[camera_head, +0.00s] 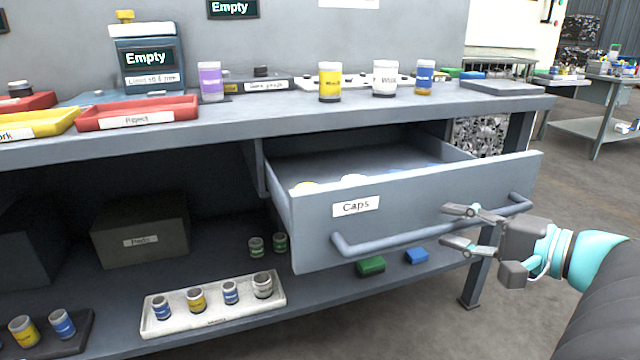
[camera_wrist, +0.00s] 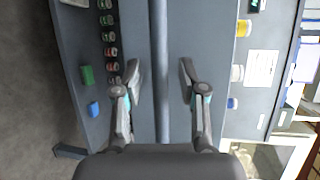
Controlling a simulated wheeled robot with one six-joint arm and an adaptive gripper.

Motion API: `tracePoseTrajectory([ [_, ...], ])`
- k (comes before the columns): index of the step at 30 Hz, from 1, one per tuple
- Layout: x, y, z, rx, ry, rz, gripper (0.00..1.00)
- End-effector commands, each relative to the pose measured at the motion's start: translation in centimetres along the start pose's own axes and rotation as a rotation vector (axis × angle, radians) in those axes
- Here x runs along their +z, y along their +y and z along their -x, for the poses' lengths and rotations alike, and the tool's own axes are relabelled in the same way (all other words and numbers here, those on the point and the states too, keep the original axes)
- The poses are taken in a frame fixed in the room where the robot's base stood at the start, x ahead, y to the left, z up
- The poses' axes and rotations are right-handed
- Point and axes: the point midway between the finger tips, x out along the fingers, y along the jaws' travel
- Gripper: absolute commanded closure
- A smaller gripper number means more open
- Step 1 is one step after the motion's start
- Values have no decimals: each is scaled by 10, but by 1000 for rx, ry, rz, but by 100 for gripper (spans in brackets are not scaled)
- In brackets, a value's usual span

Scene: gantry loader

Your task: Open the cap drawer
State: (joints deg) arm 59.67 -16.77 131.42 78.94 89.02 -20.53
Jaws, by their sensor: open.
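The cap drawer (camera_head: 420,195), a grey drawer labelled "Caps", stands pulled out from under the workbench. Yellow, white and blue caps show partly inside it; the front panel hides the rest. Its long bar handle (camera_head: 385,239) runs across the front. My gripper (camera_head: 447,225) is open at the right half of the handle, fingers pointing towards the drawer front. In the wrist view the handle (camera_wrist: 160,60) passes between the two spread fingers, with a gap on each side. I cannot tell how deep the bar sits between them.
The benchtop (camera_head: 300,116) above the drawer holds several jars, a red tray (camera_head: 137,113) and a yellow tray (camera_head: 40,124). The lower shelf carries a white tray (camera_head: 215,310) of jars, a green block (camera_head: 370,266) and a blue block (camera_head: 416,256).

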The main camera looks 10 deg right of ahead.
Motion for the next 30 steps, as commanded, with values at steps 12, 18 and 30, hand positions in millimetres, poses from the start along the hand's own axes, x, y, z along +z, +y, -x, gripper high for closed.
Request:
tracePoseTrajectory([
  [12, -1, 0, 58, -1, 7, -2, 59],
  [18, 0, 0, 86, 0, 5, -1, 59],
  [30, 0, 0, 113, 1, 1, -1, 59],
])
